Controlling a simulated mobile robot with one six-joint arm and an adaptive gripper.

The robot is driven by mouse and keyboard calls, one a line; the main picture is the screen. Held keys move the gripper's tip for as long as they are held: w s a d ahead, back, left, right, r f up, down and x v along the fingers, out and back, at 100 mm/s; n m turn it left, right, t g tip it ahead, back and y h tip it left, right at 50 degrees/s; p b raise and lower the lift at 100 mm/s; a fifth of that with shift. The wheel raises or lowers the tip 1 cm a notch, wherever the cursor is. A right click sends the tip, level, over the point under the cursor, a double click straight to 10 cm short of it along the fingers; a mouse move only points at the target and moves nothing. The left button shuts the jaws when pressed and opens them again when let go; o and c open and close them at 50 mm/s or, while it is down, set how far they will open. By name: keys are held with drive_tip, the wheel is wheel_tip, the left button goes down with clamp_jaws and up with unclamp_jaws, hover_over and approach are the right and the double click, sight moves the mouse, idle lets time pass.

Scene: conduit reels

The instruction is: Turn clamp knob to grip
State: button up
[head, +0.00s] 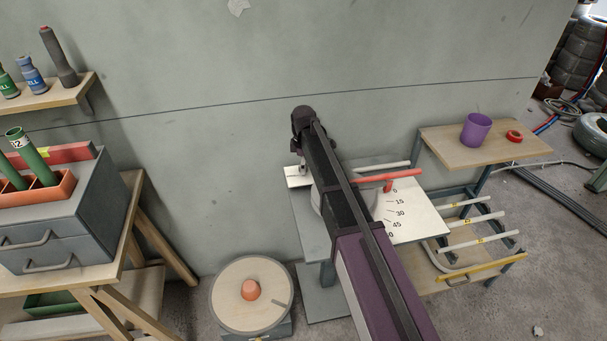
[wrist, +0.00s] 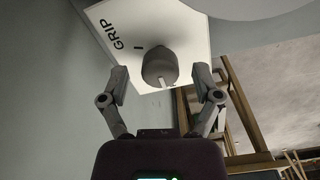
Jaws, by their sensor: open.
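The clamp knob (wrist: 160,66) is a grey round knob on a white plate (wrist: 115,20) in the wrist view. The plate carries the word GRIP and a short dark tick mark. A pale pointer line on the knob faces down in the picture, away from the word. My gripper (wrist: 160,76) is open, with one finger on each side of the knob and visible gaps to it.
A white angle-scale plate (head: 420,222) with a red lever (head: 388,181) lies just right of my arm. A reel (head: 232,297) with an orange hub stands on the floor. A side shelf (head: 455,150) holds a purple cup (head: 476,129) and red tape (head: 514,136).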

drive_tip(key=shift+f+b, duration=0.75)
drive_tip(key=shift+f, duration=0.3)
clamp_jaws()
